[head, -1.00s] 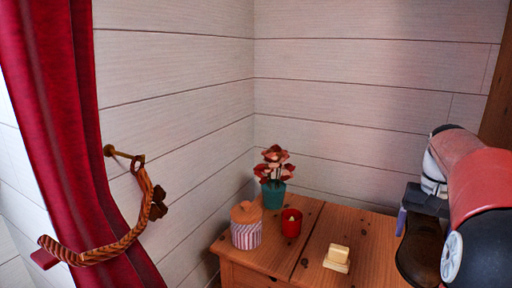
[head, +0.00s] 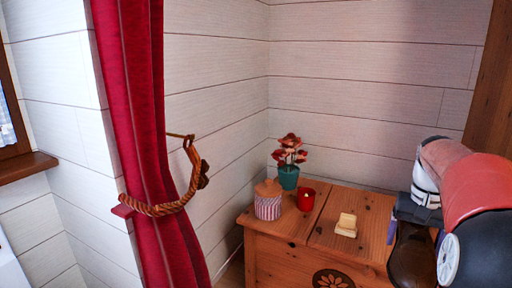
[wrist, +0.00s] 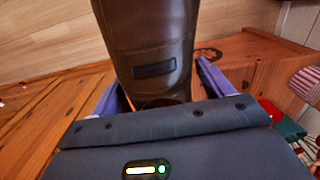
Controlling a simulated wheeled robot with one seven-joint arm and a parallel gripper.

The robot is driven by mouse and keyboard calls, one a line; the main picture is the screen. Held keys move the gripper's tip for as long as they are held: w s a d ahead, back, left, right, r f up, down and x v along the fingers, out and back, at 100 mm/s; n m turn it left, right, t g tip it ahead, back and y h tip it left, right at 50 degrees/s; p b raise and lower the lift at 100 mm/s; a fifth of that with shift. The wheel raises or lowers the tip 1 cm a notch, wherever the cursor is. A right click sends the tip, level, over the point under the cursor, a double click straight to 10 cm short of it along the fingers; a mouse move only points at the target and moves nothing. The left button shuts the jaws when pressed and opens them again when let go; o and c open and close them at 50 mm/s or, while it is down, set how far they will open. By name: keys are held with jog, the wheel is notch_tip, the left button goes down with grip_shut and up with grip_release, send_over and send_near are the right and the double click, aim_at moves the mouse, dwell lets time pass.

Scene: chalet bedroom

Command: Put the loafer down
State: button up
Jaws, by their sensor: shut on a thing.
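The loafer (head: 411,254) is dark brown leather and shows below my gripper at the right of the head view. It also fills the upper middle of the wrist view (wrist: 152,38), with a dark strap slot across it. My gripper (wrist: 158,92) has its purple fingers on either side of the loafer and is shut on it. In the head view my arm hides part of the gripper and shoe. The loafer appears held up in front of the wooden chest; its exact height cannot be told.
A wooden chest (head: 272,252) stands in the corner. On it are a striped jar (head: 268,204), a red candle cup (head: 306,199), a teal flower pot (head: 289,178) and a pale yellow block (head: 346,225). A red curtain (head: 140,110) with a rope tie (head: 160,208) hangs at left.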

jog(key=w+a+f+n+p, duration=0.1)
jog(key=w+a+f+n, duration=0.2)
jog(key=a+f, duration=0.9)
jog(key=w+a+f+n+p, duration=0.2)
jog(key=w+a+f+n, duration=0.1)
jog(key=a+f, duration=0.9)
jog(key=shift+a+f, duration=0.15)
jog(key=shift+f, duration=2.6)
